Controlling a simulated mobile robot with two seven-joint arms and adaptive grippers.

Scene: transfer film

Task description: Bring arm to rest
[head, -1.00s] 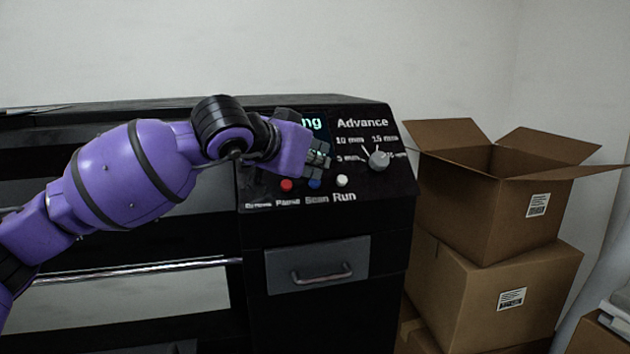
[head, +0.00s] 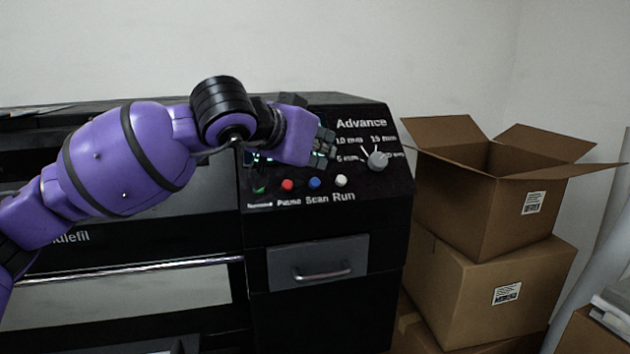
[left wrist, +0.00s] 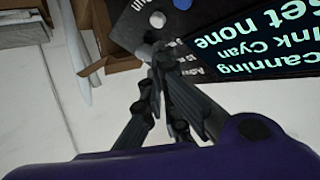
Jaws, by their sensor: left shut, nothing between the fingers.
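My left arm comes in from the left of the head view, purple with black bands. Its gripper (head: 326,143) is in front of the control panel of a black machine (head: 330,215), left of the grey Advance knob (head: 377,160). In the left wrist view the gripper's dark fingers (left wrist: 160,70) are shut with nothing between them. Part of the panel's screen is hidden behind the wrist in the head view; in the left wrist view the screen (left wrist: 255,40) shows large text. My right gripper is not in view.
Green, red, blue and white buttons (head: 341,181) line the panel below the gripper. A drawer with a handle (head: 322,272) is under them. White rolls stand at the far right (head: 600,270).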

